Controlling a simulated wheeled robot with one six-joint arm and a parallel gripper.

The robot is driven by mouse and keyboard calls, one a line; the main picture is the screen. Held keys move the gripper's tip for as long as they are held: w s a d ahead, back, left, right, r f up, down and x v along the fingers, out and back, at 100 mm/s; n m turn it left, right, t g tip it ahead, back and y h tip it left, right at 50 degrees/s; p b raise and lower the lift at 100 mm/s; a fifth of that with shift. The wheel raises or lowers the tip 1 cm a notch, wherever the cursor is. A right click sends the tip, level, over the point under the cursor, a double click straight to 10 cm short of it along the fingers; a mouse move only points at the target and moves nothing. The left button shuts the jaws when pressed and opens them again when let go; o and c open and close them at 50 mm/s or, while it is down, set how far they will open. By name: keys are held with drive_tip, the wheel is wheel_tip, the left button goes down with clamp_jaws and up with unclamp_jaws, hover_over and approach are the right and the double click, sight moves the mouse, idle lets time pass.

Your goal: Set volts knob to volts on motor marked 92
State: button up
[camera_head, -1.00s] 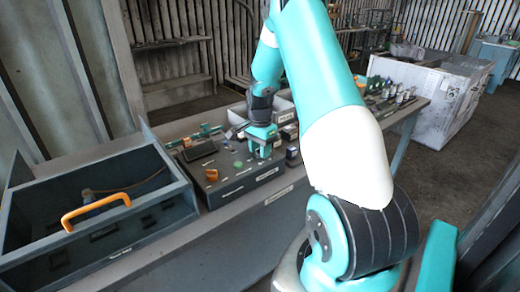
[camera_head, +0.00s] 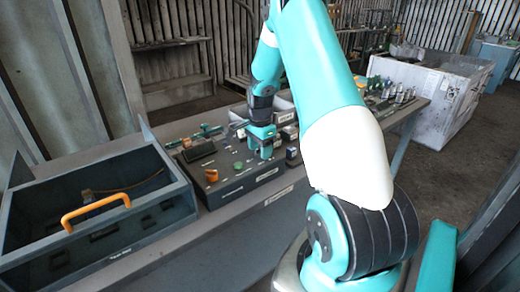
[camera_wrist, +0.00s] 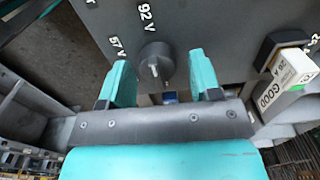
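A round dark grey knob (camera_wrist: 156,62) with a small pale mark shows in the wrist view on a dark panel. White labels "57 V" (camera_wrist: 118,47) and "92 V" (camera_wrist: 146,17) are printed beside and above it. I cannot tell which label the knob points to. My gripper (camera_wrist: 158,68) is open, its two teal fingers on either side of the knob with gaps. In the head view my gripper (camera_head: 262,140) is over the dark control box (camera_head: 245,185) on the bench. I cannot make out a motor marked 92.
A black block (camera_wrist: 283,45) and a pale tag reading "GOOD" (camera_wrist: 280,92) are right of the knob. An open grey toolbox with an orange handle (camera_head: 96,207) stands left of the control box. Small parts (camera_head: 395,92) lie along the bench at right.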

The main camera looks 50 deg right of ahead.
drive_tip(key=shift+o, duration=0.3)
wheel_tip(320, 180, up, 17)
drive_tip(key=b, duration=0.2)
drive_tip(key=shift+r, duration=0.15)
drive_tip(key=shift+s, duration=0.1)
idle(0.4)
